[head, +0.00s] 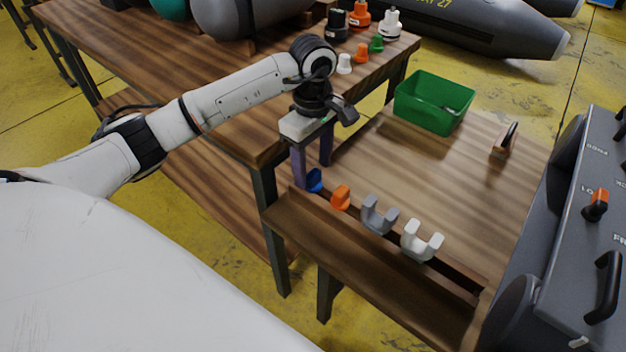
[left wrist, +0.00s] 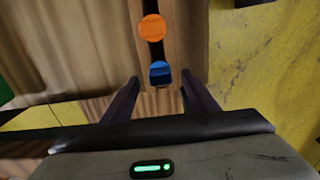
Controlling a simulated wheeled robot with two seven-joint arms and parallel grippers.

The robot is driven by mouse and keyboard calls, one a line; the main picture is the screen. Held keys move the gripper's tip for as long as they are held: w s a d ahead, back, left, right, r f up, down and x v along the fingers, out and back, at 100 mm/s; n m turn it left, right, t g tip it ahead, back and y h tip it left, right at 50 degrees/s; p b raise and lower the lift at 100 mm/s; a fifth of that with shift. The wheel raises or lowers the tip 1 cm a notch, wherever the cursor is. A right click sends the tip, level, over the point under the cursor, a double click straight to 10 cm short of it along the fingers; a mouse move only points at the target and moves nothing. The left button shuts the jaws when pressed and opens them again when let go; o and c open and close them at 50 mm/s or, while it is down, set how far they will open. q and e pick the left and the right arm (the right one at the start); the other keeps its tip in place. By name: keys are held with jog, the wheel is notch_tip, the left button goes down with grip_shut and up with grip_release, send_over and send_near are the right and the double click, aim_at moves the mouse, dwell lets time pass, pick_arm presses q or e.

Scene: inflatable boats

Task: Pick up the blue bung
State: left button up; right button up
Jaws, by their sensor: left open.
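The blue bung (head: 315,181) sits at the left end of a row of pieces along the front of the wooden table. My left gripper (head: 311,178) is open and points down over it, its purple fingers to either side or close by; one finger partly hides the bung. In the left wrist view the blue bung (left wrist: 160,72) lies between and just beyond the tips of the open fingers (left wrist: 160,84). I cannot tell whether a finger touches it. My right gripper is not in view.
An orange bung (head: 341,197) stands right beside it, then a grey clip (head: 379,214) and a white clip (head: 421,240). A green bin (head: 402,105) and a small wooden block with a dark handle (head: 502,146) stand farther back. A grey control panel (head: 560,240) bounds the right.

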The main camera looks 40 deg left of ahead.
aim_at(313, 173)
pick_arm(q)
jog(key=shift+f, duration=1.5)
jog(key=c, duration=1.1)
